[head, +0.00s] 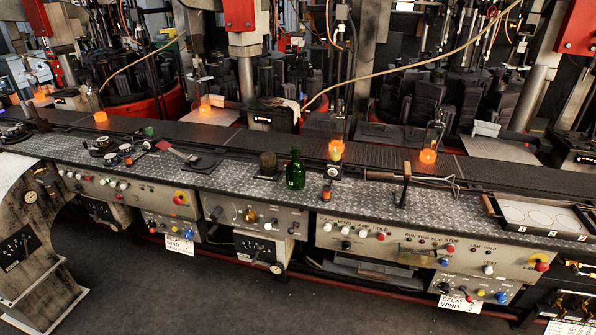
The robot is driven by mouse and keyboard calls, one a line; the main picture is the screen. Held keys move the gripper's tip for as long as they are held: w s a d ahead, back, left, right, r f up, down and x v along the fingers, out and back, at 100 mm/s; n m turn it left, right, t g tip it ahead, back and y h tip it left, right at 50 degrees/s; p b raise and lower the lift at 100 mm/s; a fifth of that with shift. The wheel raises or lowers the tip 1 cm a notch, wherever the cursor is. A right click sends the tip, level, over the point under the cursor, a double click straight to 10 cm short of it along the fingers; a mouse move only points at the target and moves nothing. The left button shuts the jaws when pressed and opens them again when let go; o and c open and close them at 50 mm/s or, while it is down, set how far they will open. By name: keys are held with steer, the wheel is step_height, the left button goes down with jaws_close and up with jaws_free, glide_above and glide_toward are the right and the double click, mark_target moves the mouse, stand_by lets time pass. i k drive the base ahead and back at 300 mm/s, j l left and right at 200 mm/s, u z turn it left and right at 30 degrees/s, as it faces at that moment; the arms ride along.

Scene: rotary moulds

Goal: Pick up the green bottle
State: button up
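The green bottle (295,170) stands upright on the patterned metal bench top (240,178), near its front edge, at the middle of the head view. A dark round object (268,165) stands just to its left. My gripper does not show in the head view.
Glowing orange glassware (335,151) stands on the conveyor behind the bottle, with more (428,156) to the right. A red-handled tool (175,151) lies left. A dark upright handle (405,185) rises right. Knobs line the front panels (380,238). The floor (200,290) in front is clear.

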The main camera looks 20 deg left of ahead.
mark_target(296, 170)
steer(key=i+j+u, duration=0.15)
steer(key=i+j, duration=0.3)
steer(key=i+j+u, duration=0.1)
steer(key=i+j, duration=0.3)
steer(key=i+j+u, duration=0.15)
steer(key=i+j, duration=0.25)
steer(key=i, duration=0.15)
steer(key=i+j+u, duration=0.15)
steer(key=i+j, duration=0.15)
steer(key=i, duration=0.2)
